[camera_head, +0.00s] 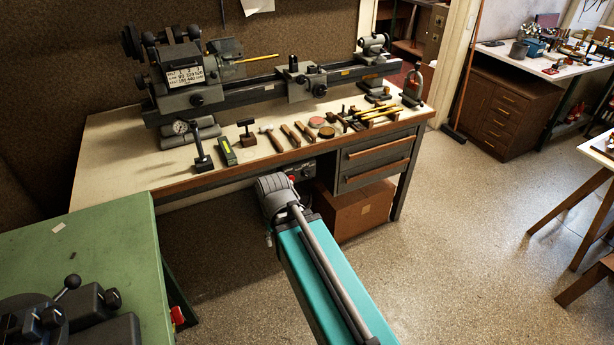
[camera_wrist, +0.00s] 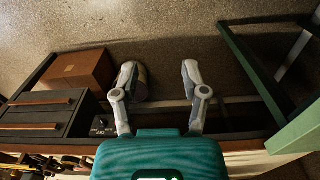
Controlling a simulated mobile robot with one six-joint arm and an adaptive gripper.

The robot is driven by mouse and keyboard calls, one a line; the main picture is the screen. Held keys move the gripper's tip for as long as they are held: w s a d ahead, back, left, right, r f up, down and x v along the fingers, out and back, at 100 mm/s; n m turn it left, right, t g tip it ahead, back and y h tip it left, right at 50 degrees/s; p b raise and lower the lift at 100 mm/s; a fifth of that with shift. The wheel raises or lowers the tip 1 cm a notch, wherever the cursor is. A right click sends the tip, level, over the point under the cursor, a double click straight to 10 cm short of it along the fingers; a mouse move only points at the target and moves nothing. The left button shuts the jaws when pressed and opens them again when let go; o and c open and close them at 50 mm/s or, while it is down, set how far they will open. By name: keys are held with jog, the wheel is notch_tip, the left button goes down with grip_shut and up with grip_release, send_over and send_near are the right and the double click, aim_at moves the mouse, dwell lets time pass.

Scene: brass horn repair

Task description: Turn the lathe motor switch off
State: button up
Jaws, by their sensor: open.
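The lathe (camera_head: 270,88) stands on a cream-topped bench (camera_head: 115,150). A small dark control box (camera_head: 304,172), which looks like the motor switch, is fixed under the bench's front edge, left of the drawers. It has a small knob, and a red spot shows beside it. My wrist partly covers it in the head view. The box also shows in the wrist view (camera_wrist: 102,126), just left of the left finger; its setting is too small to read. My gripper (camera_wrist: 158,78) is open with nothing between its fingers, below the bench edge. The fingers are hidden in the head view.
A drawer unit (camera_head: 374,162) and a cardboard box (camera_head: 352,212) are right of the control box. A grey cylinder (camera_wrist: 139,84) shows behind the left finger. A green table (camera_head: 95,235) stands at left. Hand tools lie along the bench front. Floor (camera_head: 470,230) at right is clear.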

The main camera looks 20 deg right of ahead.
jog(key=o, duration=0.4)
jog(key=shift+f, duration=0.15)
jog(key=shift+o, duration=1)
jog(key=shift+w+f+b, duration=0.2)
jog(key=shift+b, duration=0.15)
jog(key=w+d+f+m+t+y+b, duration=0.1)
jog(key=w+d+f+t+y+b, duration=0.2)
jog(key=w+f+b, duration=0.5)
jog(key=w+d+f+t+y+b, duration=0.25)
jog(key=w+f+t+b, duration=0.3)
jog(key=w+b, duration=0.65)
jog(key=w+d+f+m+t+h+b, duration=0.1)
jog(key=w+d+f+m+t+b, duration=0.1)
jog(key=d+b, duration=0.4)
jog(key=w+d+f+m+t+h+b, duration=0.2)
jog(key=d+b, duration=0.4)
jog(key=d, duration=0.3)
jog(key=w+d+f+m+t+h+b, duration=0.1)
jog(key=w+d+m+t+h+b, duration=0.1)
jog(key=w+d+m+t+b, duration=0.1)
jog(key=d+m+t+b, duration=0.1)
jog(key=d+t+b, duration=0.1)
jog(key=d+b, duration=0.1)
jog(key=shift+w+d+f+m, duration=0.3)
jog(key=shift+d+f, duration=0.1)
jog(key=shift+d, duration=0.3)
jog(key=shift+w+t, duration=0.1)
jog(key=shift+t, duration=0.15)
